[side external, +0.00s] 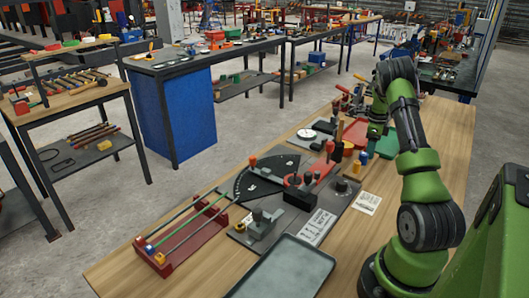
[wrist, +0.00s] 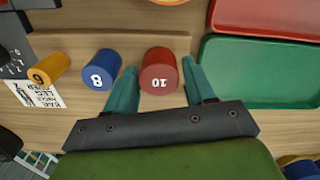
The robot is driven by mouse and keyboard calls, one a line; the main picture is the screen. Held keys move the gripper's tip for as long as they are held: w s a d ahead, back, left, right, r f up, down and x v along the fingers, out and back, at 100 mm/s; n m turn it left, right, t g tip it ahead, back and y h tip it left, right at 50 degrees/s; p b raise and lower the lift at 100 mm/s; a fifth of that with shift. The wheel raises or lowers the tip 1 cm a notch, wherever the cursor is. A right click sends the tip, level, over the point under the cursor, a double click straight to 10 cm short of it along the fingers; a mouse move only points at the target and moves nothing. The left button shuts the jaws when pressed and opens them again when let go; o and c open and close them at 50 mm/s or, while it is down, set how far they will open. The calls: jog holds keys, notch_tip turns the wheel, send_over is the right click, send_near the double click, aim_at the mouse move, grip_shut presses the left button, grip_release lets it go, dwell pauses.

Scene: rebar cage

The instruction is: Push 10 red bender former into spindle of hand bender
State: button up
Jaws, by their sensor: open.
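The red former (wrist: 159,80), marked 10, stands on a wooden strip in the wrist view. My gripper (wrist: 159,66) is open, with one teal finger on each side of it; whether the fingers touch it I cannot tell. In the side view my gripper (side external: 371,143) is low over the table's far part, hiding the red former. The blue former (wrist: 99,74), marked 8, and the yellow one (wrist: 47,70), marked 6, stand to its left. The hand bender (side external: 268,177), with a black angle plate and red-and-black parts, lies nearer. I cannot clearly pick out its spindle.
A green tray (wrist: 262,98) and a red tray (wrist: 270,28) lie right of the formers. A red rack with rods (side external: 180,245) and a grey tray (side external: 285,268) sit at the table's near end. A printed card (side external: 367,203) lies on bare wood beside the bender.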

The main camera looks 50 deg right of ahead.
jog(key=shift+f, duration=0.1)
jog(key=shift+c, duration=0.5)
grip_shut()
